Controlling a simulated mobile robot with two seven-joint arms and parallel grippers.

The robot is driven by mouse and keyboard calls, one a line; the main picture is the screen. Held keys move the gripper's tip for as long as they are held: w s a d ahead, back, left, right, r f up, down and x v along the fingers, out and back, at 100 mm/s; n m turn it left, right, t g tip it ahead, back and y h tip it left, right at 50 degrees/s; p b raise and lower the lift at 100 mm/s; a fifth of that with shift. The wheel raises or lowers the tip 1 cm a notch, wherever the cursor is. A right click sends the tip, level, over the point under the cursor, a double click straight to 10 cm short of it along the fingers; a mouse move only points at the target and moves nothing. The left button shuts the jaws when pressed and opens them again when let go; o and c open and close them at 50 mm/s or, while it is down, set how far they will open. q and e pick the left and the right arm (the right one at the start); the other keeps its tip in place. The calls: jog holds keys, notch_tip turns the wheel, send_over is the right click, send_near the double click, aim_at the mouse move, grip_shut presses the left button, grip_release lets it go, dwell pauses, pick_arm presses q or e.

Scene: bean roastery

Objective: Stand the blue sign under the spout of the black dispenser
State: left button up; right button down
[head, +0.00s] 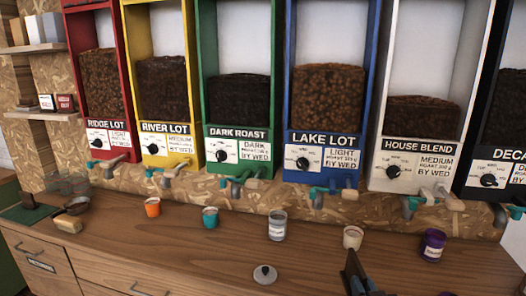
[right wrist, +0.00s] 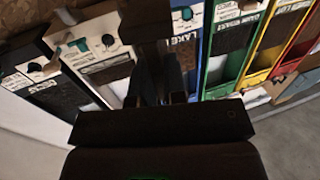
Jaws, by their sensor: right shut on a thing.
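The black dispenser (head: 492,181), lettered "DECA…", stands at the right edge of the head view, partly cut off. Its teal and grey spout (head: 514,210) hangs over the wooden counter. My right gripper (head: 354,272) shows as a dark shape at the bottom of the head view, left of and nearer than that spout. Its fingers also show, dark, in the right wrist view (right wrist: 160,88). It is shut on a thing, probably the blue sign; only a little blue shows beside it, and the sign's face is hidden. My left gripper is not in view.
A purple cup (head: 432,245) stands on the counter (head: 180,255) left of the black spout. A cream cup (head: 352,238), a glass jar (head: 278,226), teal and orange cups stand farther left. A metal lid (head: 264,274) lies in front. The white dispenser (head: 412,150) adjoins the black one.

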jog(key=shift+s+d+f, duration=0.15)
jog(key=shift+s+f, duration=0.2)
jog(key=shift+f, duration=0.2)
jog(key=shift+s+d+f, duration=0.15)
jog(key=shift+s+f, duration=0.15)
jog(key=shift+f, duration=0.25)
jog(key=shift+a+r, duration=0.1)
jog(key=shift+r, duration=0.05)
